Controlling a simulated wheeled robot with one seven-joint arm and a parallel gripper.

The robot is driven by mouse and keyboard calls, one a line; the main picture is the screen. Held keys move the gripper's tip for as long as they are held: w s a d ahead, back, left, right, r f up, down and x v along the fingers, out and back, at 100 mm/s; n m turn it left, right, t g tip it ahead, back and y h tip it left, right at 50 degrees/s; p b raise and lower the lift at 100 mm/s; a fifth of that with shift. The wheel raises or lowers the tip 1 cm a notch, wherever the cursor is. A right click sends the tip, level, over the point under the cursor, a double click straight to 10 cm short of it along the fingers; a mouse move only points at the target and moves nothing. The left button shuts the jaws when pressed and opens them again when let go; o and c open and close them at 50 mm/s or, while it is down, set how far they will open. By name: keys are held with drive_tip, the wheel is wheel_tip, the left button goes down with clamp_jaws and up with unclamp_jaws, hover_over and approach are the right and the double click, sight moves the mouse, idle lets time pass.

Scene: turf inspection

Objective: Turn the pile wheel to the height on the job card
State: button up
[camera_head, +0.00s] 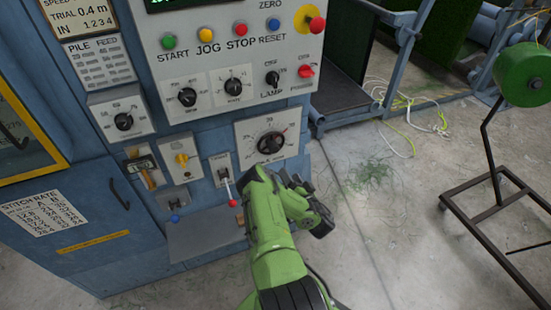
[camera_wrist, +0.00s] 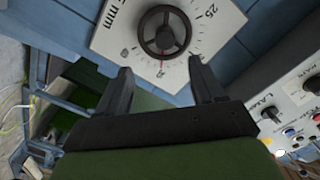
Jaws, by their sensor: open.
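The pile wheel (camera_wrist: 164,33) is a dark round handwheel with spokes on a white dial plate (camera_wrist: 112,22) marked in mm. In the head view the wheel (camera_head: 270,142) sits low on the right of the blue machine's front. A small red mark shows at the dial's edge, but its reading is too small to tell. My gripper (camera_wrist: 160,66) is open and empty, its two fingers pointing toward the wheel's near side, apart from it. In the head view my gripper (camera_head: 296,184) is below and right of the dial.
Above the dial is a panel with coloured buttons and a red emergency knob (camera_head: 317,24). A red-tipped lever (camera_head: 232,203) stands left of my arm. A green roll (camera_head: 524,75) on a dark stand is at right. Loose cords (camera_head: 400,135) lie on the concrete floor.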

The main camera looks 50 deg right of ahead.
sight(276, 150)
drive_tip(key=b, duration=0.2)
drive_tip(key=shift+w+f+b, duration=0.15)
drive_tip(key=shift+f+b, duration=0.1)
drive_tip(key=shift+b, duration=0.05)
drive_tip(key=shift+h, duration=0.3)
drive_tip(key=b+x, duration=0.8)
drive_tip(key=x, duration=0.1)
drive_tip(key=r+b+x, duration=0.1)
drive_tip(key=b+x, duration=0.2)
drive_tip(key=x, duration=0.1)
drive_tip(key=shift+w+d+r+b, duration=0.1)
drive_tip(key=shift+w+r+b, duration=0.05)
drive_tip(key=shift+w+b, duration=0.2)
drive_tip(key=shift+c, duration=0.3)
drive_tip(key=shift+s, duration=0.1)
drive_tip(key=c, duration=1)
drive_tip(key=shift+r+p, duration=0.1)
drive_tip(key=shift+p, duration=0.25)
